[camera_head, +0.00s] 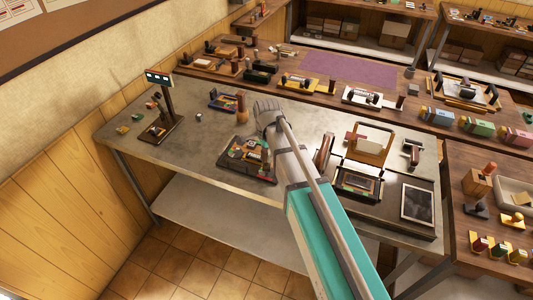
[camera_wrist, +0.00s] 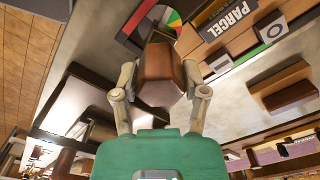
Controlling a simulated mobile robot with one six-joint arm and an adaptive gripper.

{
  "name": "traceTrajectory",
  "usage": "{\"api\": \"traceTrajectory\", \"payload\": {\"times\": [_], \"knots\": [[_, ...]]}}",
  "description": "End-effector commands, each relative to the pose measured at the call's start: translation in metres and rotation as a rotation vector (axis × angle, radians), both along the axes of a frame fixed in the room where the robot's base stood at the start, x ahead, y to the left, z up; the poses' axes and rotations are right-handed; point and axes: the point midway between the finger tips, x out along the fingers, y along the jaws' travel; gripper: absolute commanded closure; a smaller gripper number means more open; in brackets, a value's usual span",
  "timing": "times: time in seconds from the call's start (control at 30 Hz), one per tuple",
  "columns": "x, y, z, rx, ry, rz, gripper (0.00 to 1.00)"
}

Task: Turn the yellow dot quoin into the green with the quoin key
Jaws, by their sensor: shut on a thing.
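My gripper (camera_wrist: 160,78) is shut on a brown wooden handle, which I take to be the quoin key (camera_wrist: 158,62), in the wrist view. The key's lower end is hidden behind the handle, so I cannot tell whether it sits in a quoin. Just beyond the handle is a round dial (camera_wrist: 172,18) with green and red sectors, partly covered. A dark type block reading PARCEL (camera_wrist: 229,19) lies to its right. I cannot make out the yellow dot.
A stand with a small display (camera_head: 158,78) is at the bench's left. A blue tray (camera_head: 222,101) lies behind the forme. A press (camera_head: 360,183) and a dark framed plate (camera_head: 417,203) are to the right. Bare bench (camera_head: 195,140) lies left of the forme.

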Motion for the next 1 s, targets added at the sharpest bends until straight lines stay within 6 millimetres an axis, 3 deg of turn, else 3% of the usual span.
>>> {"api": "traceTrajectory", "payload": {"times": [1.0], "knots": [[-0.0002, 0.0008, -0.0080, 0.000, 0.000, 0.001, 1.00]]}}
